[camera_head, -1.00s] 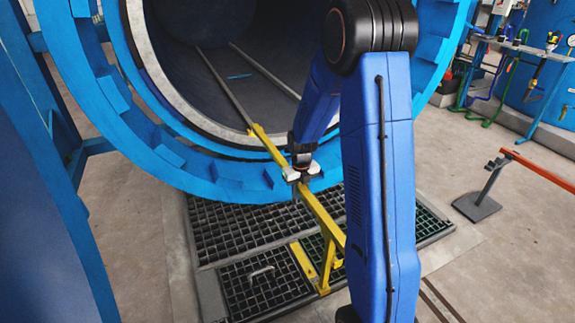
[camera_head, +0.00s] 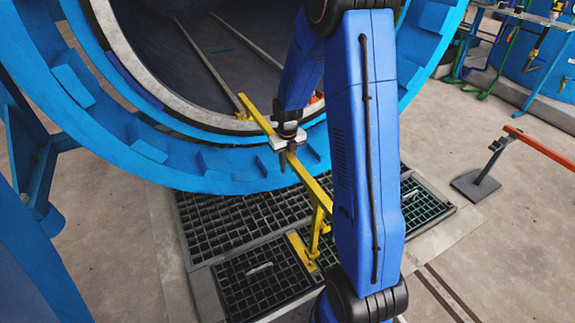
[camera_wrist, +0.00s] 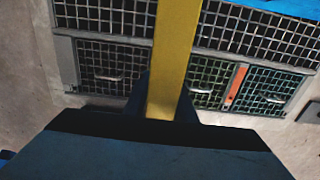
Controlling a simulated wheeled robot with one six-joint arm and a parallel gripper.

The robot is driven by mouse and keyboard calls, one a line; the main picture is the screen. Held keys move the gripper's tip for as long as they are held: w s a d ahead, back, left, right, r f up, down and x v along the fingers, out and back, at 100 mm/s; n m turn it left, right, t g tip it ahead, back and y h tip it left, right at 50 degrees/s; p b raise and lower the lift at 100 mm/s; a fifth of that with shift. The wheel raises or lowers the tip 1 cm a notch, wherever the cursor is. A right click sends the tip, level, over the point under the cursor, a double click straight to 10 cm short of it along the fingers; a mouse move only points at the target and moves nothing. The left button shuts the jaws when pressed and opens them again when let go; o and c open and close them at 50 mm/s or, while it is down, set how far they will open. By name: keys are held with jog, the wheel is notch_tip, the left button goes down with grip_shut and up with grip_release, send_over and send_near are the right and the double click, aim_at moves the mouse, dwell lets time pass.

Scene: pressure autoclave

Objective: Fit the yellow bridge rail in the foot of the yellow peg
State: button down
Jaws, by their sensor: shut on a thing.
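The yellow bridge rail (camera_head: 313,186) is a long bar sloping from the chamber mouth toward the lower right. My gripper (camera_head: 287,145) is shut on it, nearer its far end. The rail also fills the middle of the wrist view (camera_wrist: 174,45), between my dark fingers (camera_wrist: 163,105). Its far end is at the chamber lip, close to the left chamber track; I cannot tell whether they touch. A yellow upright (camera_head: 315,235) is below its near part, beside a yellow strip on the grating. I cannot tell whether it is the peg or part of the rail. My arm hides the rail's near end.
The blue autoclave ring (camera_head: 205,178) curves close around the rail and gripper. Inside, two tracks (camera_head: 208,55) run back along the chamber floor. Dark floor grating (camera_head: 235,222) lies below. A red barrier arm on a stand (camera_head: 477,181) is at right, with clear concrete around it.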

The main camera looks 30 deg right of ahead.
jog(key=shift+w, duration=0.15)
jog(key=shift+f, duration=3.9)
dwell(0.6)
jog(key=shift+r, duration=1.45)
jog(key=shift+f, duration=0.25)
dwell(1.7)
